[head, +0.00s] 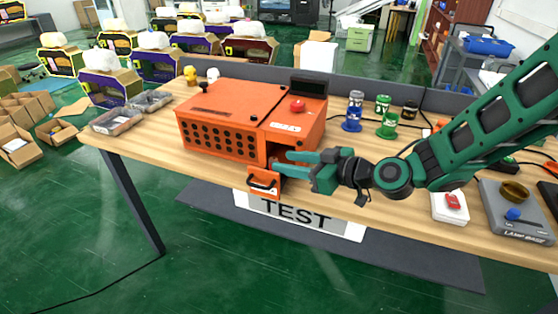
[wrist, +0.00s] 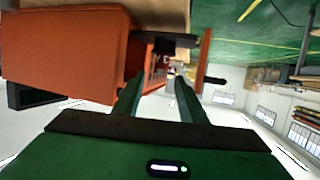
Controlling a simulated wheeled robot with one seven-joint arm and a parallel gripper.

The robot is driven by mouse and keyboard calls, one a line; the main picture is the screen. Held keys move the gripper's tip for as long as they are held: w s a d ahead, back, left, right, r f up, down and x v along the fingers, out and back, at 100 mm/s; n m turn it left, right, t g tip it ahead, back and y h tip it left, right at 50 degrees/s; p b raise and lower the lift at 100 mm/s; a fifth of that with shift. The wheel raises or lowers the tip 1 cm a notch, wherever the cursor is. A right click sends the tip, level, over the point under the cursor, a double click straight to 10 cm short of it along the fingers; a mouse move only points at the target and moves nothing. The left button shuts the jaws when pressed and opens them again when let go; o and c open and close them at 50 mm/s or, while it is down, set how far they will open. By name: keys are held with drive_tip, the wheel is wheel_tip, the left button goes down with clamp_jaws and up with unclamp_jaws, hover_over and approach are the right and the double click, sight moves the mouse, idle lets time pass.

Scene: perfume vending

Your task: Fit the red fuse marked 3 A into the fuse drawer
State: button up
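The orange tester box (head: 225,118) stands on the wooden table. Its small fuse drawer (head: 263,183) is pulled out at the front right corner and has a dark handle. My gripper (head: 285,162) reaches in from the right, with its green fingers apart above the drawer. In the wrist view my gripper (wrist: 158,90) points past the box wall toward the drawer front (wrist: 204,60). A dark red piece with pale lettering (wrist: 160,62), possibly the fuse, shows beyond and between the fingertips. Its 3 A mark is not readable, and the fingers partly hide it.
A blue spool (head: 352,118) and a green spool (head: 388,125) stand right of the box. A white block with a red piece (head: 453,201) and a grey lamp base (head: 515,225) are at the right. My arm spans the table's right part.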

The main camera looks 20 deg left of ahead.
drive_tip(key=v, duration=0.6)
drive_tip(key=shift+d, duration=0.15)
drive_tip(key=shift+s+d, duration=0.1)
drive_tip(key=d+f+m+h, duration=0.1)
drive_tip(key=d+h, duration=0.1)
drive_tip(key=d, duration=0.4)
drive_tip(key=d+f+m+h, duration=0.1)
drive_tip(key=d+h, duration=0.1)
drive_tip(key=d, duration=0.4)
drive_tip(key=d+f+m+h, duration=0.1)
drive_tip(key=d+f+h, duration=0.1)
drive_tip(key=d, duration=0.4)
drive_tip(key=shift+d+f+m+g+h, duration=0.15)
drive_tip(key=shift+d+m+g+h, duration=0.15)
drive_tip(key=shift+m, duration=0.1)
drive_tip(key=s+d+r+m+g+h, duration=0.1)
drive_tip(key=s+d+m+h, duration=0.3)
drive_tip(key=d, duration=0.8)
drive_tip(key=s+d+m+g+h, duration=0.1)
drive_tip(key=s+d+m+h, duration=0.1)
drive_tip(key=s+d+m, duration=0.75)
drive_tip(key=s+d+r+m+g, duration=0.2)
drive_tip(key=s+d+m, duration=0.1)
drive_tip(key=s+d, duration=0.5)
drive_tip(key=shift+s+d+r+g+h, duration=0.35)
drive_tip(key=shift+s+d+g+h, duration=0.05)
drive_tip(key=shift+s, duration=0.65)
